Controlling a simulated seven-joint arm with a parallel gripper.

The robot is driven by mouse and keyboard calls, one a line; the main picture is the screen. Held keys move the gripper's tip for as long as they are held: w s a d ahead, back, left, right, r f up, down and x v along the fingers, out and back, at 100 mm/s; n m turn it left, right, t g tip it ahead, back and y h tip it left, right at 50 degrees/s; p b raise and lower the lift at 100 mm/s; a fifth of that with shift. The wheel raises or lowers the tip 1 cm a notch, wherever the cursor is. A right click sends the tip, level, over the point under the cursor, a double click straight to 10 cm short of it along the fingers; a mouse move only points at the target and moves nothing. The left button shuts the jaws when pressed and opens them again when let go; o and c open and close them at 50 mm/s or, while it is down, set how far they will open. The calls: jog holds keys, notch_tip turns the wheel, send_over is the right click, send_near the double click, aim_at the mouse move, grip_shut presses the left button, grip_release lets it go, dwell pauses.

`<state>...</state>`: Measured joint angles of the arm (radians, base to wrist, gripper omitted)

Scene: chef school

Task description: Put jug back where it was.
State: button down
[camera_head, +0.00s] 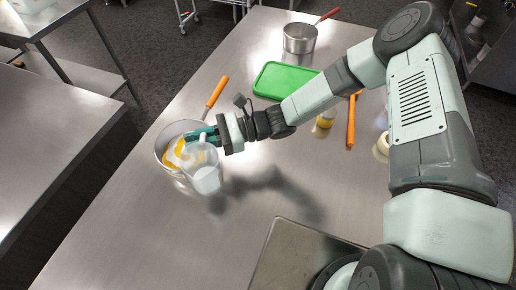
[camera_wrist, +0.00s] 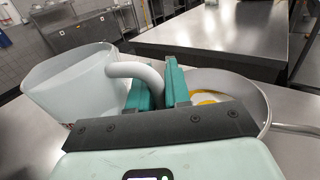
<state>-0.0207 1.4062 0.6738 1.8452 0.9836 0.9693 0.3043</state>
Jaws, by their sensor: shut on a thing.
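The jug (camera_head: 207,179) is a translucent, whitish vessel with a handle, beside and partly in front of the pan in the head view. It also shows large at the left of the wrist view (camera_wrist: 75,88). My gripper (camera_head: 196,136) is shut on the jug's handle, with teal fingers on both sides of it in the wrist view (camera_wrist: 160,85). The jug looks roughly upright. Its base is partly unclear, so I cannot tell if it touches the table.
A metal pan (camera_head: 161,158) with yellow and white contents stands at the left of the steel table (camera_head: 130,215). A metal plate (camera_head: 290,258) is at the front. The front left is clear.

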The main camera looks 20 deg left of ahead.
jog(key=shift+w, duration=0.1)
jog(key=w+d+r+m+t+y, duration=0.1)
jog(key=w+d+m+t+y, duration=0.15)
jog(key=w+d, duration=0.7)
jog(key=w+d+r+m+t+y, duration=0.15)
jog(key=w+d+t, duration=0.35)
jog(key=d, duration=0.7)
jog(key=shift+m+g+h, duration=0.4)
jog(key=shift+g, duration=0.05)
jog(key=shift+w+d+f, duration=0.2)
jog(key=shift+f, duration=1.5)
jog(key=shift+w+d+f, duration=0.2)
jog(key=shift+f, duration=1.45)
jog(key=shift+w+d+f, duration=0.2)
jog(key=shift+f, duration=1.5)
jog(key=c, duration=1.1)
grip_release()
jog(key=shift+f, duration=0.15)
